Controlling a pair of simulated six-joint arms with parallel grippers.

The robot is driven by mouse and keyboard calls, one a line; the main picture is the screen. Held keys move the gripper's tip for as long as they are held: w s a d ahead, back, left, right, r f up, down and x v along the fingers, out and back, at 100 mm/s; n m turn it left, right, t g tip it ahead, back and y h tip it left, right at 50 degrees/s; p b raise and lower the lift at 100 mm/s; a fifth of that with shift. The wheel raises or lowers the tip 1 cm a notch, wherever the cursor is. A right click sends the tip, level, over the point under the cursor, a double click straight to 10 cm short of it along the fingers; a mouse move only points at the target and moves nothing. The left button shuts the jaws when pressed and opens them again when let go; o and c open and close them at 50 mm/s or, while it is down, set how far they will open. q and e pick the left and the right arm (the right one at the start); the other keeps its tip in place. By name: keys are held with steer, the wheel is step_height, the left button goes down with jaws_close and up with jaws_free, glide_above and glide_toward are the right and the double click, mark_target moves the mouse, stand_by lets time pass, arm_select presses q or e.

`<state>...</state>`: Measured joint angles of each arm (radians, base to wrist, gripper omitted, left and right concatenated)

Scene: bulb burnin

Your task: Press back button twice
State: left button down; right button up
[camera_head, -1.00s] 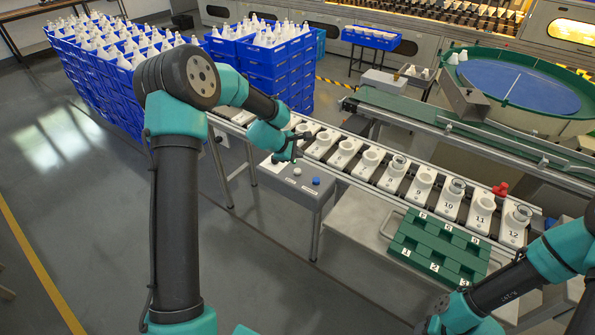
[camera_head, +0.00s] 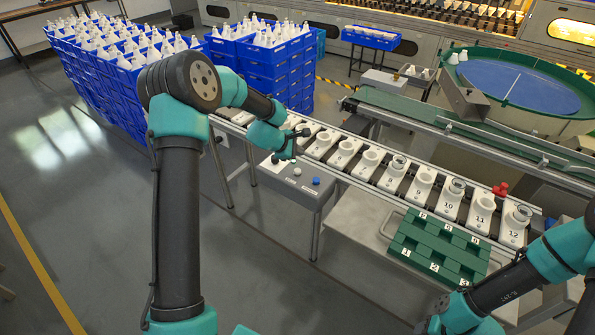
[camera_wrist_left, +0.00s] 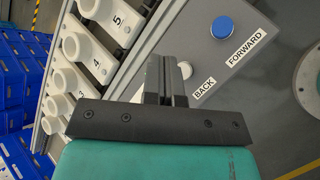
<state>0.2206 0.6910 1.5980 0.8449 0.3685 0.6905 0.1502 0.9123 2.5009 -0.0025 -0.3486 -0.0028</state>
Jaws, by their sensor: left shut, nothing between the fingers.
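The grey control box (camera_head: 296,186) carries a blue button (camera_head: 316,181) and a pale button (camera_head: 297,171). In the left wrist view, the blue button (camera_wrist_left: 223,27) is beside the FORWARD label (camera_wrist_left: 249,47). The pale button (camera_wrist_left: 185,70) is beside the BACK label (camera_wrist_left: 204,90), partly hidden behind my fingers. My left gripper (camera_head: 293,158) is shut and empty, its tips close to the pale button. Contact cannot be told. The fingers (camera_wrist_left: 166,62) also show in the left wrist view. My right arm is at the lower right; its fingers cannot be made out.
A conveyor with numbered white holders (camera_head: 370,160) runs behind the box. A green tray (camera_head: 438,250) lies to its right. Stacked blue crates (camera_head: 277,75) with white bulbs stand at the back left.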

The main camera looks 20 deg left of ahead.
mark_target(298, 171)
arm_select(q)
steer(key=shift+f, duration=2.95)
steer(key=shift+f, duration=0.4)
steer(key=shift+f, duration=0.5)
stand_by(0.5)
stand_by(0.3)
steer(key=shift+r, duration=3.45)
